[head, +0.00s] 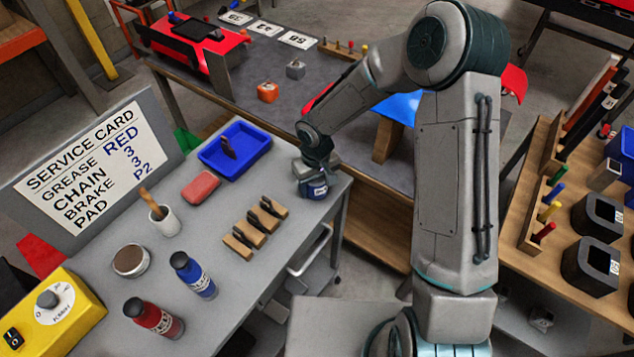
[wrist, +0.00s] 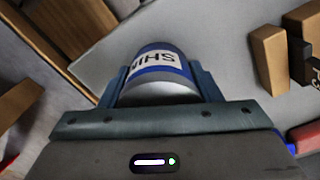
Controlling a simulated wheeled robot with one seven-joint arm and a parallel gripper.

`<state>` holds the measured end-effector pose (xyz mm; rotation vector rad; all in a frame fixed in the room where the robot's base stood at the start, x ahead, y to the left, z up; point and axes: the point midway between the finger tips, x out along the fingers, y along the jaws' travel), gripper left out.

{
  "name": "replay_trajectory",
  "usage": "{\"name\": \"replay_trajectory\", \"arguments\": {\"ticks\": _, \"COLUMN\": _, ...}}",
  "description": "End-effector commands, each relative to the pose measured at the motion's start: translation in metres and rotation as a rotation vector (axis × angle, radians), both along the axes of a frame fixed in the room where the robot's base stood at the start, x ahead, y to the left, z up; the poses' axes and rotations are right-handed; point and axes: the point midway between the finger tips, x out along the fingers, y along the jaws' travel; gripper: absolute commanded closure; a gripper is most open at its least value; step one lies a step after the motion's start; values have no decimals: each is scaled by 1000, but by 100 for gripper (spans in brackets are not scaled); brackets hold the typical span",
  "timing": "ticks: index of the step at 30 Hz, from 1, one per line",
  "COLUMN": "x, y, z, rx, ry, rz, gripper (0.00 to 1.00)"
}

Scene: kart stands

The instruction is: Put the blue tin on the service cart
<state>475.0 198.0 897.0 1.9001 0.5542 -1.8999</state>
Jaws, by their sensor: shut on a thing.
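The blue tin (head: 315,190) is in my gripper (head: 313,176), near the far right corner of the grey service cart top (head: 300,240). The cart top lies behind the tin in the wrist view. I cannot tell whether the tin touches the cart top or hangs just above it.
On the cart top are a blue tray (head: 213,158), a red block (head: 201,187), several wooden blocks with dark pads (head: 256,228), a blue bottle (head: 194,275), a red bottle (head: 153,317), a white cup (head: 164,221) and a round tin (head: 130,261). A wooden-edged bench (head: 345,130) stands behind.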

Motion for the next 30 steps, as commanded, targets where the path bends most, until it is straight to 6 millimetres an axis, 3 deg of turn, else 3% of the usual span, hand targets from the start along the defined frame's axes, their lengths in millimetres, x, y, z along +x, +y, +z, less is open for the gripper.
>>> {"name": "replay_trajectory", "arguments": {"ticks": 3, "x": 0, "y": 0, "z": -4, "rx": 1, "ry": -1, "rz": 0, "gripper": 75}}
{"name": "replay_trajectory", "arguments": {"ticks": 4, "x": 0, "y": 0, "z": -4, "rx": 0, "ry": 0, "rz": 0, "gripper": 40}}
{"name": "replay_trajectory", "arguments": {"ticks": 6, "x": 0, "y": 0, "z": -3, "rx": 0, "ry": 0, "rz": -1, "gripper": 21}}
{"name": "replay_trajectory", "arguments": {"ticks": 20, "x": 1, "y": -1, "z": 7, "rx": -1, "ry": -3, "rz": -2, "gripper": 21}}
{"name": "replay_trajectory", "arguments": {"ticks": 30, "x": 2, "y": -1, "z": 70, "rx": 0, "ry": -6, "rz": -3, "gripper": 21}}
